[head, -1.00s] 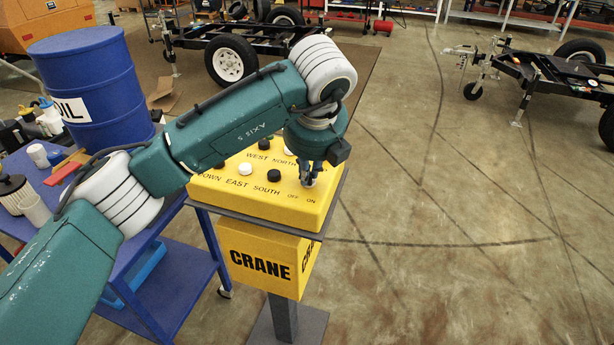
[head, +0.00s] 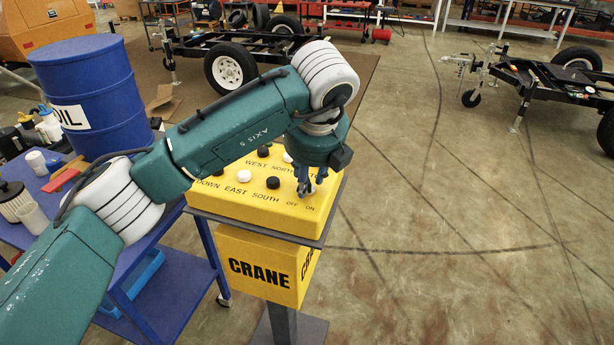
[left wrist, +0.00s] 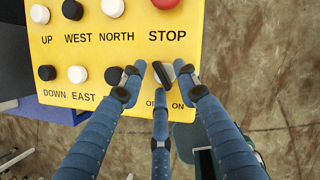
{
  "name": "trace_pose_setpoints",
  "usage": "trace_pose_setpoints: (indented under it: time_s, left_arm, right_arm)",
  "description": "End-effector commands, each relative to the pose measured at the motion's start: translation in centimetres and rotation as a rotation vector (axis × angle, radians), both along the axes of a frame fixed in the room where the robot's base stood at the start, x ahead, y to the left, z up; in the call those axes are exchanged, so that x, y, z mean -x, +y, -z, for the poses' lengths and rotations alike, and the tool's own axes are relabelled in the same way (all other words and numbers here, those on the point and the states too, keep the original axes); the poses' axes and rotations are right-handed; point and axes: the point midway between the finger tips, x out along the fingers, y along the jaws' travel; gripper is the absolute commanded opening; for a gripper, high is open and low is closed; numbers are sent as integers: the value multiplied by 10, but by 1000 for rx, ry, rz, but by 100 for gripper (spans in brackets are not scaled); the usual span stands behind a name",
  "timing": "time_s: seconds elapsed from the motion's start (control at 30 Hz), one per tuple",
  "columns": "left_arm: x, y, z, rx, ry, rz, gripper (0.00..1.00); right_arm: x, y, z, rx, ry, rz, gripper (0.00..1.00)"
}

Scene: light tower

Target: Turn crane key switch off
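The yellow crane control box (head: 230,203) stands on a post, its top carrying several round buttons and a key switch. The key switch (left wrist: 164,75) shows in the left wrist view as a small dark, slanted handle above the OFF and ON labels; its lower end leans toward ON. My left gripper (head: 306,188) points down over the right end of the box. In the left wrist view its three fingers (left wrist: 160,85) surround the key with visible gaps, so it is open. One finger partly covers the OFF label. My right gripper is in neither view.
The red STOP button (left wrist: 166,3) lies just beyond the key, and black and white buttons (left wrist: 77,74) lie to its left. A blue cart (head: 165,290) and a blue oil drum (head: 90,95) stand left of the box.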

Motion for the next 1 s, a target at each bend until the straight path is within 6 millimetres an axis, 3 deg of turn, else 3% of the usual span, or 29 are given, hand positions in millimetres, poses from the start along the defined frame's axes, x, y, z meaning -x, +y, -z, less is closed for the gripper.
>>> trace_pose_setpoints:
  time_s: [0.17, 0.6, 0.8, 1.0]
  left_arm:
    - [4, -2, -13, 1, -3, 2, 31]
    - [36, -8, -93, -1, -6, -1, 31]
    - [44, -10, -109, 0, -2, -1, 31]
    - [45, -10, -111, 0, 0, -1, 31]
  right_arm:
    - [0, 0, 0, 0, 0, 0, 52]
    - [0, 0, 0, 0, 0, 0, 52]
    - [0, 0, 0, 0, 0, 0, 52]
    - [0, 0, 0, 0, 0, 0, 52]
